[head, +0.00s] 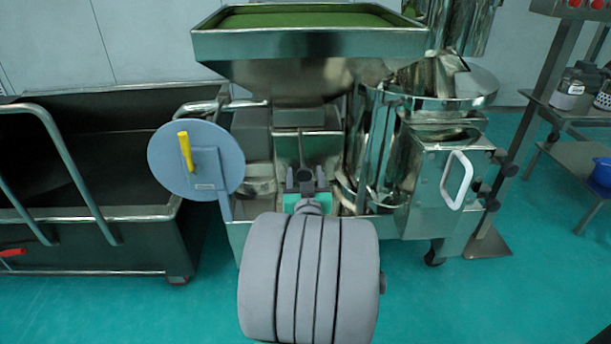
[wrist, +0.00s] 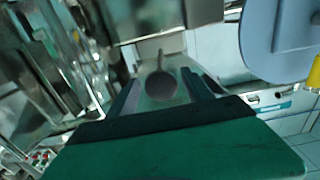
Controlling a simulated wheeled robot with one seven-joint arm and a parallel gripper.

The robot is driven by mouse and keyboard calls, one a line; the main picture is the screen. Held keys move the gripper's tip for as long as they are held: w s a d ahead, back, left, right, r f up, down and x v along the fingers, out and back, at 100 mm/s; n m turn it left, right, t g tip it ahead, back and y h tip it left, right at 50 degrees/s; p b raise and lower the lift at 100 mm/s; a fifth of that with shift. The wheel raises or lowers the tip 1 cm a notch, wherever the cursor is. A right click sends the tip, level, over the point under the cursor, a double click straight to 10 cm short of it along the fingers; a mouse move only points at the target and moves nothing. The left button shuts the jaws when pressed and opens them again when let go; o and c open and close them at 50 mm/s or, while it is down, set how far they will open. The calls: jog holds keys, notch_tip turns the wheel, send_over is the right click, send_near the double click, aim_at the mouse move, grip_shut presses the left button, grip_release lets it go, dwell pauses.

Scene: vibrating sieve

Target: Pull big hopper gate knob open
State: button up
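The big hopper (head: 310,78) is a steel funnel full of green material, in the upper middle of the head view. The gate knob (head: 304,174) is a small dark round knob on a thin rod below the hopper outlet. In the wrist view the knob (wrist: 161,87) shows as a dark disc in the middle, with its rod behind it. My gripper (head: 306,184) is open at the knob. In the wrist view my gripper (wrist: 165,92) has one finger on each side of the knob, with visible gaps. Exact depth is hard to tell.
A blue-grey disc (head: 220,165) with a yellow handle (head: 186,151) stands left of my gripper. The steel sieve machine (head: 440,185) with a white handle (head: 456,180) stands to the right. A dark cart (head: 100,245) is at the left, a steel shelf (head: 580,160) at the far right.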

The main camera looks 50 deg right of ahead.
jog(key=shift+a, duration=0.1)
jog(key=v, duration=0.7)
jog(key=shift+s+a+p, duration=0.25)
jog(key=shift+p, duration=0.05)
